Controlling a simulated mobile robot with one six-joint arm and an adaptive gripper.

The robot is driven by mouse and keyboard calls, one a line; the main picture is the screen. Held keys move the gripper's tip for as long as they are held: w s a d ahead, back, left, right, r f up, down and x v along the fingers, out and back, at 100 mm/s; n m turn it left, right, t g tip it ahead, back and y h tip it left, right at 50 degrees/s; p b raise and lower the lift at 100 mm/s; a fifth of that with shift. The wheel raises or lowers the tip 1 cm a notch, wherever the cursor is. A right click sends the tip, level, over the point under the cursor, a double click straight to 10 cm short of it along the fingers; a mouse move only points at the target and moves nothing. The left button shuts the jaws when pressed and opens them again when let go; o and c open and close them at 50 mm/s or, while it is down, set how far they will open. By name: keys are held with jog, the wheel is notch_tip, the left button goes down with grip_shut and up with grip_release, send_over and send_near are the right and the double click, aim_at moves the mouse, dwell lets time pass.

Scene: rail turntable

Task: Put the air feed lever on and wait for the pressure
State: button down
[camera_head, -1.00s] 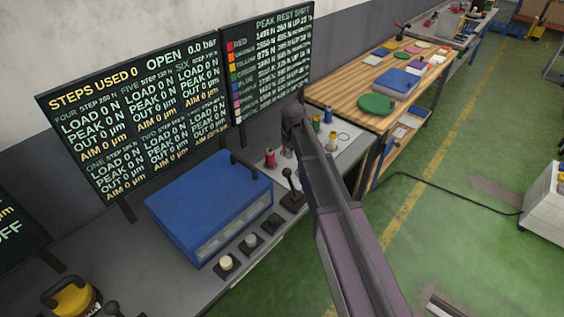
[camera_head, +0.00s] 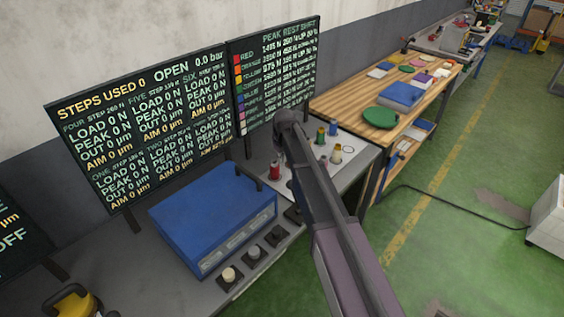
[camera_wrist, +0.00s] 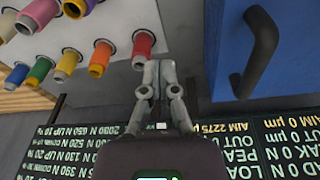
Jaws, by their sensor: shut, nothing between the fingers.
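A black lever base (camera_head: 292,215) stands on the grey bench right of the blue box (camera_head: 212,215). Its stick is hidden behind my arm in the head view, and I cannot tell whether it is the air feed lever. The dark display (camera_head: 146,125) reads OPEN and 0.0 bar. My gripper (camera_wrist: 159,66) is shut and empty in the wrist view, between the colored spools and the blue box (camera_wrist: 222,50). No lever shows in the wrist view, so I cannot tell any contact.
Colored spools, including a red one (camera_head: 274,171), stand at the bench's right end. A second display (camera_head: 278,75) rises behind. A wooden table (camera_head: 390,112) stands beyond. Green floor (camera_head: 465,235) is open to the right.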

notch_tip(320, 180, down, 8)
jog(key=s+d+b, duration=0.1)
jog(key=d+b, duration=0.1)
jog(key=b, duration=0.5)
jog(key=shift+s+b, duration=0.35)
jog(key=shift+b, duration=0.05)
